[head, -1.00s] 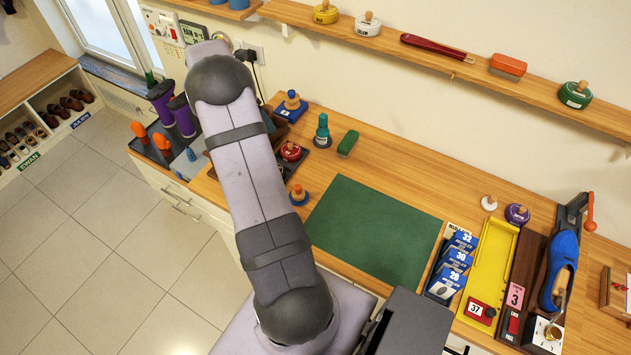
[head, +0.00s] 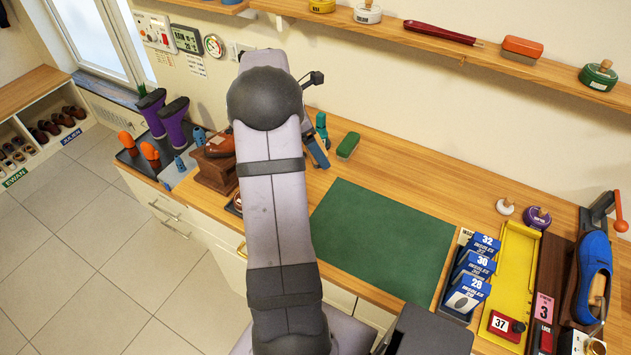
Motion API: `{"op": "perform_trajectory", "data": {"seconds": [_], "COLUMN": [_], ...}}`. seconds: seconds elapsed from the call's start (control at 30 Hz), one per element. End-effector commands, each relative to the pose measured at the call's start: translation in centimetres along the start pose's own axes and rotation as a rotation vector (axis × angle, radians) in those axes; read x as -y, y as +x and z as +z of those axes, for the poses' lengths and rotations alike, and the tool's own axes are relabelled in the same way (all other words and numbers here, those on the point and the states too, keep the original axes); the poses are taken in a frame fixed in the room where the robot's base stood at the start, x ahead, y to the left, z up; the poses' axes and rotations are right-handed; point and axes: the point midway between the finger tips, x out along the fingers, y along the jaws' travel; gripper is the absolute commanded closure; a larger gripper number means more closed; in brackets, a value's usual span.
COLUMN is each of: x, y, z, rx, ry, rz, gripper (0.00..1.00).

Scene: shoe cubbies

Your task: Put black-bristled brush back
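Another block, orange-red with a greyish underside (head: 521,48), lies on the wall shelf. I cannot tell from this view which brush has black bristles. My arm rises through the middle of the picture.
A teal-handled piece (head: 321,128) stands beside the arm. Insole boxes (head: 470,277), a yellow tray (head: 513,270) and a blue shoe (head: 594,275) are right. The mat is clear.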

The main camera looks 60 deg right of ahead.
Motion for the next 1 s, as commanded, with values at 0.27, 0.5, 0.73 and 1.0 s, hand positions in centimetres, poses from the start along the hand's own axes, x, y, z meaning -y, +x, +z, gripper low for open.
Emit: {"op": "perform_trajectory", "data": {"seconds": [0.27,0.5,0.73,1.0], "x": [0.1,0.1,0.1,0.1], "y": [0.5,3.6,5.7,6.4], "z": [-0.2,-1.6,-2.4,-2.8], "rx": [0.001,0.001,0.001,0.001], "ry": [0.026,0.023,0.024,0.024], "rz": [-0.013,-0.016,-0.012,-0.013], "gripper": [0.36,0.36,0.36,0.36]}}
